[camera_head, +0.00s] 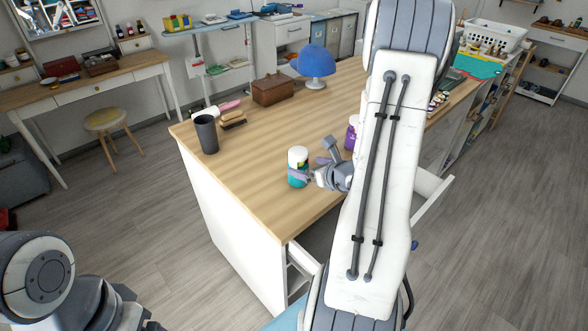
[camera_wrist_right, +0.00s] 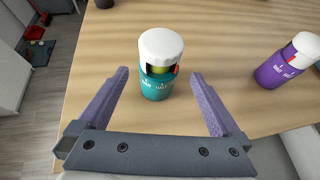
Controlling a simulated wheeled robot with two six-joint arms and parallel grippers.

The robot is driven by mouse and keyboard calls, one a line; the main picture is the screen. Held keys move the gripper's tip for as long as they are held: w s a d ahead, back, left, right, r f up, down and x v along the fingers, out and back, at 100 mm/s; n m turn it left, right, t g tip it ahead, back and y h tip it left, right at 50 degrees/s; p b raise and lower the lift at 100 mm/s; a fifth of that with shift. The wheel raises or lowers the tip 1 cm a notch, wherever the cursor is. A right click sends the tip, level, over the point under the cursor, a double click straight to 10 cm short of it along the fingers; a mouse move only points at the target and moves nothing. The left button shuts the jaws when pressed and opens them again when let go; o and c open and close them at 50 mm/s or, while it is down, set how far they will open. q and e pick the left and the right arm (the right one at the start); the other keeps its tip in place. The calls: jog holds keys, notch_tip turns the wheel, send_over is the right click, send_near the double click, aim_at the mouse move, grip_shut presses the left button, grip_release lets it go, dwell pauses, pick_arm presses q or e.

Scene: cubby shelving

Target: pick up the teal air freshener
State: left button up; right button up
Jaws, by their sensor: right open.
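The teal air freshener (camera_head: 298,168) has a white cap and stands upright near the front edge of the wooden counter (camera_head: 258,150). In the right wrist view the teal air freshener (camera_wrist_right: 157,66) stands just ahead of and between the two purple fingers. My right gripper (camera_head: 314,164) is open beside it in the head view; in the right wrist view the gripper (camera_wrist_right: 160,82) shows a clear gap on each side of it. My left arm shows at the lower left of the head view, but its fingers are out of view.
A purple air freshener (camera_wrist_right: 286,62) stands to the right, also partly visible behind my right arm (camera_head: 351,133). A dark cup (camera_head: 206,134), brushes (camera_head: 232,119), a wooden box (camera_head: 272,90) and a blue cap on a stand (camera_head: 314,62) are farther back. The counter's middle is clear.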

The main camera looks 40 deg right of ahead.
aim_at(302, 164)
jog(key=x, duration=0.3)
jog(key=shift+w+f, duration=0.15)
jog(key=shift+w, duration=0.2)
jog(key=shift+w+f+p, duration=0.2)
jog(key=shift+w+p, duration=0.3)
jog(key=shift+p, duration=0.05)
jog(key=p+x, duration=0.1)
jog(key=x, duration=0.2)
jog(key=shift+w+f, duration=0.1)
jog(key=shift+w, duration=0.1)
jog(key=shift+w+d+f, duration=0.1)
jog(key=shift+w+f, duration=0.15)
jog(key=shift+w, duration=0.05)
pick_arm(q)
jog(key=shift+r, duration=0.8)
pick_arm(e)
jog(key=c, duration=1.4)
jog(key=shift+c, duration=0.2)
jog(key=shift+r, duration=0.15)
